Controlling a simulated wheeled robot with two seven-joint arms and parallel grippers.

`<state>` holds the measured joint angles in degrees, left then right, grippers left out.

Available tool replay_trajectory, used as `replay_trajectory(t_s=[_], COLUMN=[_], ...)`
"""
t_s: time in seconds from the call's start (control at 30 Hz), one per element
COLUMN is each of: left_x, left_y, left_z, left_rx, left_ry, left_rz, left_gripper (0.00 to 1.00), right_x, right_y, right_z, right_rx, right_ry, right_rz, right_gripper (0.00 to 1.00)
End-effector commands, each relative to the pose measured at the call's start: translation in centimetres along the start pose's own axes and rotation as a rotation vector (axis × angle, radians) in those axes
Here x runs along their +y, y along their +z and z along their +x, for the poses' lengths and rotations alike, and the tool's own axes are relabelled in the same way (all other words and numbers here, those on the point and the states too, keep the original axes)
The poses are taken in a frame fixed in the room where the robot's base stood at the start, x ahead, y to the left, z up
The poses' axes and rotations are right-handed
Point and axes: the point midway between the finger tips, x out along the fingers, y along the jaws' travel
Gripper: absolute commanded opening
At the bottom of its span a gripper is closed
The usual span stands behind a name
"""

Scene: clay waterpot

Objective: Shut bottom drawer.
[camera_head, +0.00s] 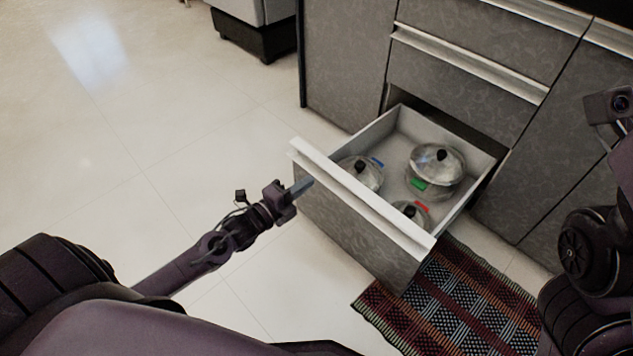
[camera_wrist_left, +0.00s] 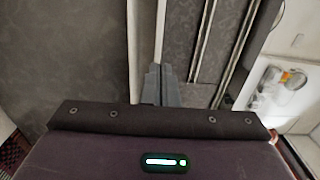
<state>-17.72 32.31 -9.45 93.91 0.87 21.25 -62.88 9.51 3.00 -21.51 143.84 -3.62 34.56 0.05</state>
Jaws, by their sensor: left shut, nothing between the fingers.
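The bottom drawer (camera_head: 345,227) is pulled well out of the grey patterned cabinet, with a white handle strip (camera_head: 362,197) along its top front edge. Several lidded glass pots, among them a larger one (camera_head: 437,168), stand inside it. My left gripper (camera_head: 303,186) is shut and empty at the left end of the drawer front, close to the handle strip; I cannot tell whether it touches. In the left wrist view the shut fingers (camera_wrist_left: 161,84) point toward grey patterned fronts. My right gripper is out of view; only part of my right arm shows.
A patterned rug (camera_head: 455,305) lies on the floor, right of the drawer front. Upper drawers (camera_head: 470,75) are shut. A dark-based piece of furniture (camera_head: 262,38) stands at the back. The tiled floor (camera_head: 130,130) at left is clear.

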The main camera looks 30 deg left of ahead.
Motion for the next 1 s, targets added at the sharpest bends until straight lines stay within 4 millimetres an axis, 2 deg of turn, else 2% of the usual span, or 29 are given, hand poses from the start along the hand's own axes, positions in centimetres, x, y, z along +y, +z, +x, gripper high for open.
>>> replay_trajectory(t_s=[0.1, 0.3, 0.8, 1.0], left_x=[0.3, 0.2, 0.0, 0.0], left_y=[-0.1, -0.1, 0.0, 0.0], left_z=[2.0, 3.9, 4.3, 5.7], left_rx=[0.001, 0.001, 0.000, 0.000], left_ry=[-0.003, 0.000, 0.001, -0.002], left_rz=[-0.001, -0.001, -0.001, -0.001], left_gripper=[0.00, 0.00, 0.00, 0.00], right_x=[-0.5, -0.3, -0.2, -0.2], right_y=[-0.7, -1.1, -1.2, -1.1], right_z=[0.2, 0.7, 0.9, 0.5], right_rx=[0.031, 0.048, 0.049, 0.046], right_ry=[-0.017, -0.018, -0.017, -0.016], right_rz=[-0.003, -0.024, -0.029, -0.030], right_gripper=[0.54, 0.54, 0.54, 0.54])
